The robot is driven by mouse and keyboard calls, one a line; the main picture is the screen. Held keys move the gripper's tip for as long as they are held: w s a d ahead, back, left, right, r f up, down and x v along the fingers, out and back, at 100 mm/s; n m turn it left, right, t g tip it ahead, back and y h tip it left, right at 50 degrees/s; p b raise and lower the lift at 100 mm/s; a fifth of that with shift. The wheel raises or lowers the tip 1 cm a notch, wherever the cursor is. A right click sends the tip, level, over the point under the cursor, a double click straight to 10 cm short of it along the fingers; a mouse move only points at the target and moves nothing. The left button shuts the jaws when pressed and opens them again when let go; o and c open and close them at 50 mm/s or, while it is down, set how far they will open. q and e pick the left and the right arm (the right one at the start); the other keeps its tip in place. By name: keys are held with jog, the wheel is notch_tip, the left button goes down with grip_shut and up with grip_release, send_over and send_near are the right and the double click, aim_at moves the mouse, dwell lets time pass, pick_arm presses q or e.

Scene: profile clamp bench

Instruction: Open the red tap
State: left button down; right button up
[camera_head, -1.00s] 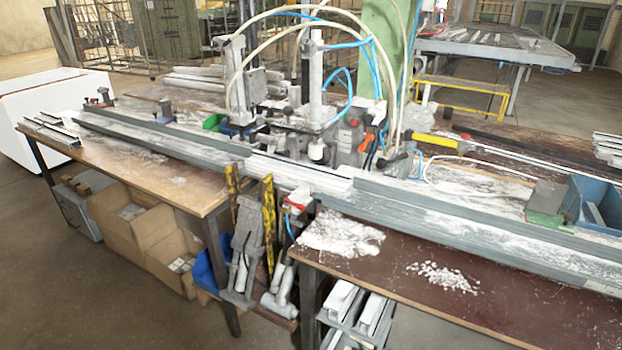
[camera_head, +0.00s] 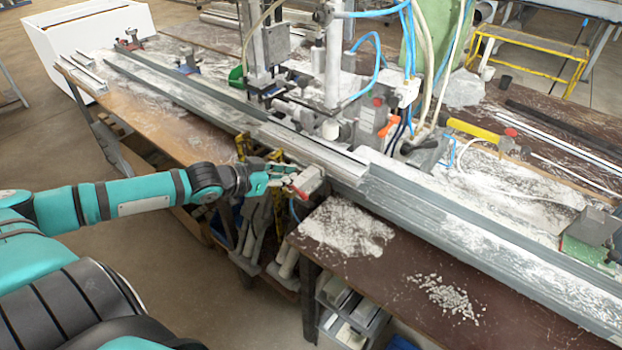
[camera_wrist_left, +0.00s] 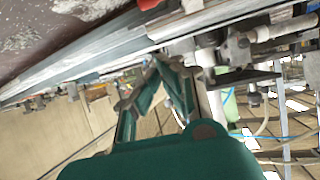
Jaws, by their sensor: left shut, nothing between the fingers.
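The red tap (camera_head: 297,191) is a small red lever at a pale valve block (camera_head: 309,180) on the front side of the bench, below the long grey profile rail. My left gripper (camera_head: 284,173) reaches in from the left, with its shut, empty fingertips close to the red lever. I cannot tell whether they touch it. In the left wrist view the teal fingers (camera_wrist_left: 158,68) come together at the tips. A red part shows at the top edge there, partly cut off by the frame. My right gripper is not in view.
The long grey rail (camera_head: 430,210) runs along the bench just behind the tap. Upright clamps (camera_head: 332,60) with blue and pale hoses stand behind it. Grey metal parts (camera_head: 250,235) hang below my gripper. The brown table top (camera_head: 390,270) lies to the right.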

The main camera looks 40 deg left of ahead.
pick_arm(q)
jog(key=w+f, duration=0.2)
jog(key=w+d+f+p, duration=0.1)
jog(key=f, duration=0.1)
jog(key=w+f+p, duration=0.1)
jog(key=w+f, duration=0.1)
jog(key=f, duration=0.1)
jog(key=shift+w+d, duration=0.25)
jog(key=shift+w, duration=0.1)
jog(key=shift+f, duration=0.1)
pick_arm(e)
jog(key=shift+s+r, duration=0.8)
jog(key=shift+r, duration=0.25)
pick_arm(q)
jog(key=shift+d, duration=0.1)
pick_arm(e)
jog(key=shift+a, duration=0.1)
